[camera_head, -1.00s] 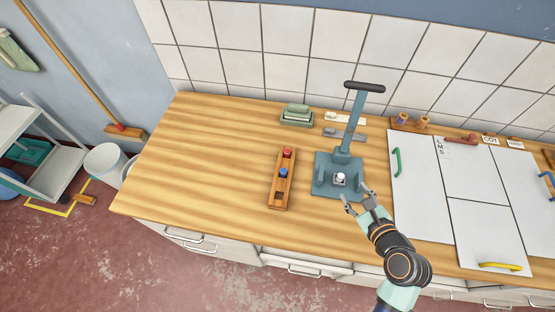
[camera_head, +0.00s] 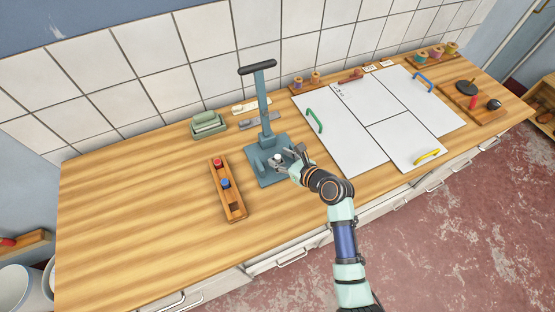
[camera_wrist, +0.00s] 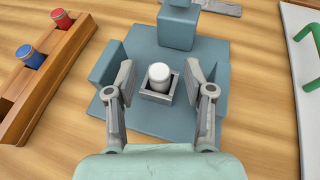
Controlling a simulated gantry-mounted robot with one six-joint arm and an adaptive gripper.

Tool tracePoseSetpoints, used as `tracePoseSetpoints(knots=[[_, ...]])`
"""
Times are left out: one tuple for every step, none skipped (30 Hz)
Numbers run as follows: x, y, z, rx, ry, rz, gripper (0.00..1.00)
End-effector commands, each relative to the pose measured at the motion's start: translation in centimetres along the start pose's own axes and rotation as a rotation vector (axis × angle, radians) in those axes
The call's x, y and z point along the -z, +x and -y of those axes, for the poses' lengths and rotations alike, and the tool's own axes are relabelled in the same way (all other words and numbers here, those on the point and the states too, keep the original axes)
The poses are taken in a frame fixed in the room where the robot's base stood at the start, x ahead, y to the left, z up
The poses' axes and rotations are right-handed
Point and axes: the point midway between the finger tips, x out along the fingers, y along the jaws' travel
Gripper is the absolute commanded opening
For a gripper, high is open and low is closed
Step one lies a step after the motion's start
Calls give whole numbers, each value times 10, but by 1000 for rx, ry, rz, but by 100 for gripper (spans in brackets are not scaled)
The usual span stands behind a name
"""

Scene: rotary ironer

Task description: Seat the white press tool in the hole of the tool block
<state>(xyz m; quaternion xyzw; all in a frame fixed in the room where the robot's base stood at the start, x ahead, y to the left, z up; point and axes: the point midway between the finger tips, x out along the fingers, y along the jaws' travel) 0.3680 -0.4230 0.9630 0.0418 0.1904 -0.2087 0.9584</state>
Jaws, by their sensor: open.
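The white press tool (camera_wrist: 159,74) stands upright in a small grey square socket (camera_wrist: 158,97) on the base of the blue-grey press (camera_head: 266,125). My gripper (camera_wrist: 159,75) is open, with one finger on each side of the tool and a visible gap on both sides. In the head view the white tool (camera_head: 277,158) is partly hemmed in by my fingers. The wooden tool block (camera_head: 238,214) lies left of the press. It holds a red-topped tool (camera_head: 217,159) and a blue-topped tool (camera_head: 225,183). A dark empty hole shows at its near end.
White panels with a green handle (camera_head: 314,120) lie right of the press. The press's tall lever (camera_head: 262,92) rises behind my gripper. The wooden counter left of the block is clear.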

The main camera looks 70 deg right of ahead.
Motion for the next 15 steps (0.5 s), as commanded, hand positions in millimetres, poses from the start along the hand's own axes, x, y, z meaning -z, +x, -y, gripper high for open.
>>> tracePoseSetpoints(knots=[[0, 4, 0, 0, -1, 1, 53], [0, 4, 0, 1, -1, 0, 53], [0, 5, 0, 1, -1, 0, 53], [0, 4, 0, 1, -1, 0, 53], [0, 4, 0, 1, -1, 0, 53], [0, 4, 0, 1, -1, 0, 53], [0, 4, 0, 1, -1, 0, 53], [0, 4, 0, 1, -1, 0, 50], [0, 4, 0, 1, -1, 0, 43], [0, 4, 0, 1, -1, 0, 38], [0, 4, 0, 1, -1, 0, 33], [0, 4, 0, 1, -1, 0, 26], [0, 4, 0, 1, -1, 0, 21], [0, 4, 0, 1, -1, 0, 16], [0, 4, 0, 1, -1, 0, 10]])
